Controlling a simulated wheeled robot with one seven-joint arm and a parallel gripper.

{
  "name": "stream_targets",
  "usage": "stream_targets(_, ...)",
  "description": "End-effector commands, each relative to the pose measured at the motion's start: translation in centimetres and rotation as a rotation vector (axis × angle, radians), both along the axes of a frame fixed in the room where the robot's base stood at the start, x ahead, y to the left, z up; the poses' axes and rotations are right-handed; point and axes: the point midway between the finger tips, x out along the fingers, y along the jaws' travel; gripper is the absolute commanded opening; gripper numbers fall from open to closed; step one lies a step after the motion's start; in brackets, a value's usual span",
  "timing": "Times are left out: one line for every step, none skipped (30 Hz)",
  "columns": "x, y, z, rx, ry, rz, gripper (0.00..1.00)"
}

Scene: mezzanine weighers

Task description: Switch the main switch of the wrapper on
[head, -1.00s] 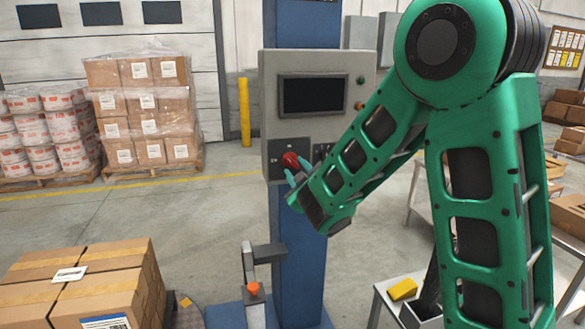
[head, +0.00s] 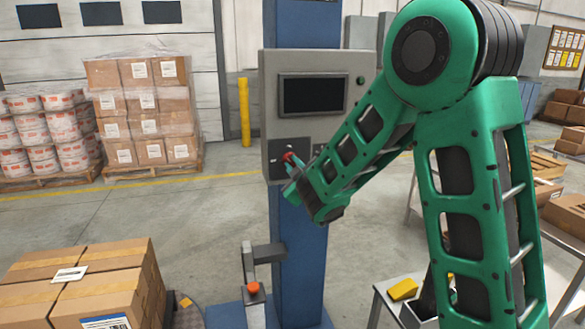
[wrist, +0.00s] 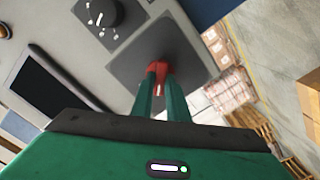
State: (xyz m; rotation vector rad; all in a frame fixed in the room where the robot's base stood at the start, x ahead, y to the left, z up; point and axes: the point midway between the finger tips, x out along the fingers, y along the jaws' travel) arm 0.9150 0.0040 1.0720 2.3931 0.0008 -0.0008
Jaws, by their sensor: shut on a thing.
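The wrapper's grey control box (head: 268,92) is mounted on a blue column (head: 300,240). Its red main switch (head: 287,156) sits on a dark plate at the lower left of the panel. In the wrist view the red switch (wrist: 158,68) is between the tips of my green fingers. My gripper (head: 289,166) is shut on the switch handle; in the wrist view the gripper (wrist: 158,85) covers part of the handle. The switch's exact angle and its markings are hard to read.
A black selector knob (wrist: 103,12) is beside the switch plate, and a dark screen (head: 310,95) is above. Boxes (head: 75,290) stand at lower left. A side table (head: 385,293) with a yellow item stands at lower right.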

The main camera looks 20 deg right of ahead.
Motion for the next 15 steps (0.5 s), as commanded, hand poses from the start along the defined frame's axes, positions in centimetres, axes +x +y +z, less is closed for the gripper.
stream_targets(-0.02, 0.06, -0.03, 0.005, 0.001, 0.001, 0.0)
stream_targets(-0.02, 0.05, -0.03, 0.01, 0.001, 0.001, 0.0)
stream_targets(-0.02, 0.04, -0.03, 0.019, 0.001, 0.001, 0.0)
stream_targets(-0.02, 0.04, -0.03, 0.027, 0.001, 0.001, 0.0)
stream_targets(-0.02, 0.04, -0.03, 0.036, 0.001, 0.001, 0.0)
stream_targets(-0.02, 0.04, -0.01, 0.052, 0.001, 0.001, 0.0)
stream_targets(-0.02, 0.04, -0.02, 0.066, 0.001, 0.001, 0.0)
stream_targets(-0.02, 0.04, -0.01, 0.081, 0.001, 0.001, 0.0)
stream_targets(-0.03, 0.04, -0.01, 0.104, 0.001, 0.001, 0.0)
stream_targets(-0.03, 0.04, -0.01, 0.124, 0.001, 0.001, 0.0)
stream_targets(-0.03, 0.04, -0.01, 0.144, 0.001, 0.001, 0.0)
stream_targets(-0.03, 0.04, 0.0, 0.174, 0.001, 0.001, 0.0)
stream_targets(-0.03, 0.04, 0.01, 0.198, 0.001, 0.001, 0.0)
stream_targets(-0.03, 0.04, 0.02, 0.223, 0.001, 0.001, 0.0)
stream_targets(-0.04, 0.03, 0.02, 0.257, 0.001, 0.001, 0.0)
